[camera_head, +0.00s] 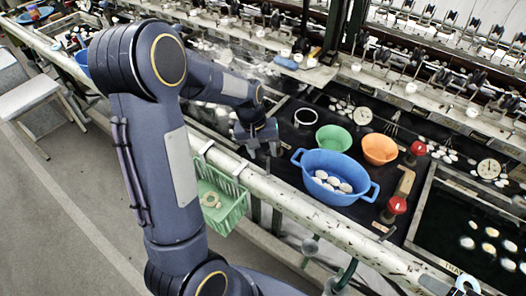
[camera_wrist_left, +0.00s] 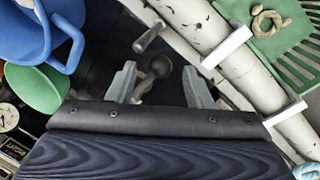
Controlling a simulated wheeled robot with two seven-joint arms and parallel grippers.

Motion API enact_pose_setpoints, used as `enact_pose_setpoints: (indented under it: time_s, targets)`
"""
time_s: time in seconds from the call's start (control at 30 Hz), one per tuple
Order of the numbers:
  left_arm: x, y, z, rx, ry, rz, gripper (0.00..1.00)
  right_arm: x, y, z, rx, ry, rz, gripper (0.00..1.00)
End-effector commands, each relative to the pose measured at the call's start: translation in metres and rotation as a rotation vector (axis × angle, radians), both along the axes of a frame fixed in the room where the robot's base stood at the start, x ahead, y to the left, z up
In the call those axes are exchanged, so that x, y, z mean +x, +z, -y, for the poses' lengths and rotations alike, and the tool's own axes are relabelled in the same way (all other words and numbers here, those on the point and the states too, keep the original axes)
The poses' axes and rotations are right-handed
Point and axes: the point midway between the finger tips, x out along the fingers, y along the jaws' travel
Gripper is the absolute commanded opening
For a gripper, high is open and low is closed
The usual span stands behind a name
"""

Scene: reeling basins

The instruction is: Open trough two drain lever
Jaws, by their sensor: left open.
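My left arm reaches over the front pipe rail, and my left gripper (camera_head: 262,140) is over the dark counter, left of the blue basin (camera_head: 335,198). In the left wrist view my left gripper (camera_wrist_left: 159,84) has its two grey fingers apart. A dark rounded knob on a stem (camera_wrist_left: 160,67) shows between and beyond the fingers; I cannot tell if it touches them. A short grey lever-like handle (camera_wrist_left: 149,38) lies just past it, beside the rail. Which of these is trough two's drain lever is unclear. My right gripper is in neither view.
White cocoons lie in the blue basin. A green bowl (camera_head: 334,138), an orange bowl (camera_head: 380,149) and red knobs (camera_head: 397,205) are near it. A green basket (camera_head: 222,200) hangs on the rail (camera_head: 290,196). A dark water trough (camera_head: 470,235) lies at right.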

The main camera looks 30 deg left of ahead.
Motion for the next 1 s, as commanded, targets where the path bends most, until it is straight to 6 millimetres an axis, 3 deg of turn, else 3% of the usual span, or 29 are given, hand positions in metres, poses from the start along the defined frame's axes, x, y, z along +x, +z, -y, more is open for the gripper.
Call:
enact_pose_setpoints:
  time_s: [0.13,0.4,0.77,1.0]
  targets:
    - [0.0007,-0.0108,0.0018,-0.001,0.001,-0.001,0.46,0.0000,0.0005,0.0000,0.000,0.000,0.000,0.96]
    - [0.0012,-0.0127,0.0022,0.000,0.001,0.001,0.46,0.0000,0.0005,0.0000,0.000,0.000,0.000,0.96]
    - [0.0011,-0.0123,0.0021,0.000,0.001,0.001,0.00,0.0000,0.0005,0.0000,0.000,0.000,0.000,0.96]
    - [0.0011,-0.0123,0.0019,-0.001,-0.002,0.001,0.00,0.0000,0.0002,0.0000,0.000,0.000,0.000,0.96]
